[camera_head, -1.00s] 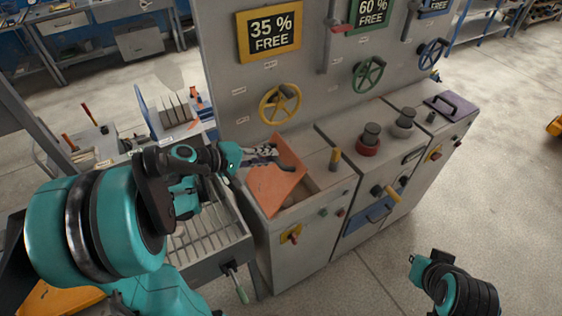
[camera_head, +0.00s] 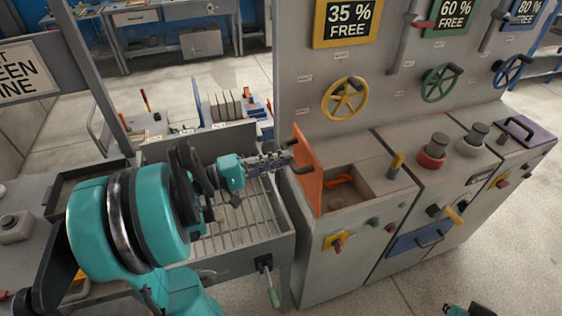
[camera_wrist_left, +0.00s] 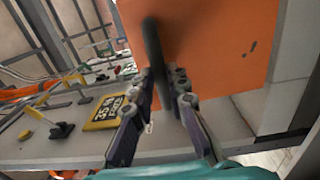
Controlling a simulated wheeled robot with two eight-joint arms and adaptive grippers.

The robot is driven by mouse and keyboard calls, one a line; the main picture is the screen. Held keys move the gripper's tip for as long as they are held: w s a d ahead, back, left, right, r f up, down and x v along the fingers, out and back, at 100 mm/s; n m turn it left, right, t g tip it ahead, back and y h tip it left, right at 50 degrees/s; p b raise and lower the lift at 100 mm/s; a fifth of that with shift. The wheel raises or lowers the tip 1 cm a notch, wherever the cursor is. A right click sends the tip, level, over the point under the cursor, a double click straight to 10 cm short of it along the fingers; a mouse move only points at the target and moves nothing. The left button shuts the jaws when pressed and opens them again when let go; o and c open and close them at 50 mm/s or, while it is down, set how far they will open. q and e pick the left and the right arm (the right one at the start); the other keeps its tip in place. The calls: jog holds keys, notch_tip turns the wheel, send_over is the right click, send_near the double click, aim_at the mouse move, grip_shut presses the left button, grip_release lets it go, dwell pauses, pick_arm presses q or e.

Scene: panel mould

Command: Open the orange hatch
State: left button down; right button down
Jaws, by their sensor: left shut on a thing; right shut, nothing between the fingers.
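The orange hatch (camera_head: 309,172) stands steeply tilted up along the left side of its opening (camera_head: 357,189) in the grey cabinet top. In the left wrist view its orange face (camera_wrist_left: 210,50) fills the upper middle. My left gripper (camera_head: 287,158) is at the hatch's left face, shut on its dark bar handle (camera_head: 303,169). In the left wrist view the handle (camera_wrist_left: 153,50) runs down to between the fingers (camera_wrist_left: 165,88). The opening is uncovered, with something orange inside. Only a small piece of my right gripper (camera_head: 457,310) shows at the bottom edge, away from the cabinet.
A slatted metal tray (camera_head: 235,222) lies under my left arm. A yellow valve wheel (camera_head: 345,99) is on the panel behind the hatch. Knobs, including a red-based one (camera_head: 433,150), stand on the cabinet to the right. Open floor lies at lower right.

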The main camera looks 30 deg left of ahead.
pick_arm(q)
jog(key=shift+s+d+f, duration=0.15)
jog(key=shift+s+f, duration=0.05)
jog(key=shift+f, duration=0.25)
jog(key=c, duration=1.7)
grip_release()
jog(key=shift+o, duration=1.1)
jog(key=shift+w+d, duration=0.1)
jog(key=shift+w, duration=0.25)
jog(key=v, duration=1.2)
